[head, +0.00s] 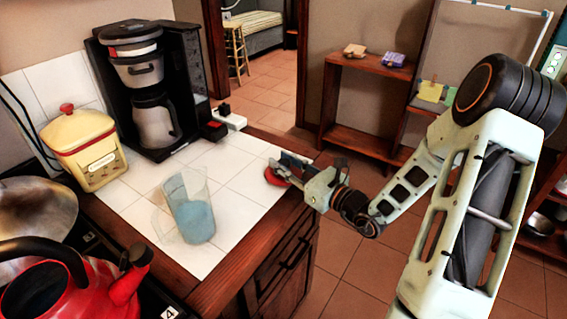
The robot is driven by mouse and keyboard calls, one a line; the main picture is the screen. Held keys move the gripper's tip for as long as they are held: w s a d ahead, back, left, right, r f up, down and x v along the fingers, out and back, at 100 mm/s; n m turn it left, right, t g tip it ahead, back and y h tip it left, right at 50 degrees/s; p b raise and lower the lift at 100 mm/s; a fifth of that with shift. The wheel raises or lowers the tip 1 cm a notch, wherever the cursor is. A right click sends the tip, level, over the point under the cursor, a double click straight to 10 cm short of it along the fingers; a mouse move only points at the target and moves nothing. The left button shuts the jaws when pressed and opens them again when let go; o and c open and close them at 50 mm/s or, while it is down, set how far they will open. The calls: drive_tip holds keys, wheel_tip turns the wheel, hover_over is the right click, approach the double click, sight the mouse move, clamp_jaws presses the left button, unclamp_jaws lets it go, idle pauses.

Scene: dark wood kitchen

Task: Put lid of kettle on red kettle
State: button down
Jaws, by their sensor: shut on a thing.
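The red kettle (62,291) stands at the bottom left, partly cut off by the picture edge. It has a black handle arching over it and a spout pointing right. Its top shows a dark opening under the handle. My gripper (283,169) is over the right edge of the white tiled counter, far to the right of the kettle. It is shut on a small red lid (273,178). The fingers hide part of the lid. I cannot tell whether the lid touches the counter.
A glass with blue contents (190,208) stands on the tiles between the kettle and my gripper. A yellow canister (88,150) and a black coffee maker (150,85) stand behind. A metal pan (35,215) lies behind the kettle. Tiles around the glass are clear.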

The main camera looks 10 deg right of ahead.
drive_tip(key=shift+f, duration=0.15)
drive_tip(key=shift+f, duration=0.15)
drive_tip(key=c, duration=1.6)
unclamp_jaws()
